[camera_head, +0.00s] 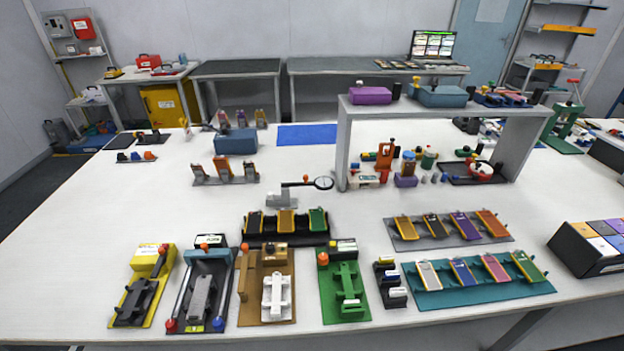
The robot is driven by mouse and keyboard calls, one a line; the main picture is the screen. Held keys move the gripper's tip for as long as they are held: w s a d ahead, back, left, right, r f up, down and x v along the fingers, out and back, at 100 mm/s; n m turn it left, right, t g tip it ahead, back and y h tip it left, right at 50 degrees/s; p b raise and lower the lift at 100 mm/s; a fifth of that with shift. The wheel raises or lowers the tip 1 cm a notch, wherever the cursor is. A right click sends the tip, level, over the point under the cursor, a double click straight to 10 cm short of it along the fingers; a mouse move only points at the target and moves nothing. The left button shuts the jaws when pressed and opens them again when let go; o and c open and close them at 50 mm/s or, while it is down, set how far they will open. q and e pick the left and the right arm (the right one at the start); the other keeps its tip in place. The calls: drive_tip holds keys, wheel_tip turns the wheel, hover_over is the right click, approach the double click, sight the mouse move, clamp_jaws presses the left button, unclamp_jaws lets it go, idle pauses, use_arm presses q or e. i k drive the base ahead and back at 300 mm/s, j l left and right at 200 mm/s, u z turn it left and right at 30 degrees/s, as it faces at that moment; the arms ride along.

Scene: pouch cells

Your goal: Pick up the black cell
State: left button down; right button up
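A black cell (435,226) lies tilted in a grey rack (480,240) at the right of the white table. It is second from the left, between a yellow cell (407,228) and a purple cell (464,224). An orange cell (491,222) lies at the rack's right end. Nothing visibly covers the black cell. Neither of my grippers shows in the head view.
A teal rack (455,299) with several cells stands in front of the grey rack. A black rack (285,240) with cells is to its left. Several fixtures, including a green one (343,285), line the front edge. A grey raised shelf (425,106) stands behind.

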sight(255, 220)
drive_tip(key=u, duration=1.25)
drive_tip(key=k+j+z, duration=0.15)
drive_tip(key=j, duration=0.25)
drive_tip(key=k+j+z, duration=0.15)
drive_tip(key=j, duration=0.25)
drive_tip(key=k+j+z, duration=0.15)
drive_tip(key=j, duration=0.2)
drive_tip(key=k+j+z, duration=0.15)
drive_tip(key=j, duration=0.25)
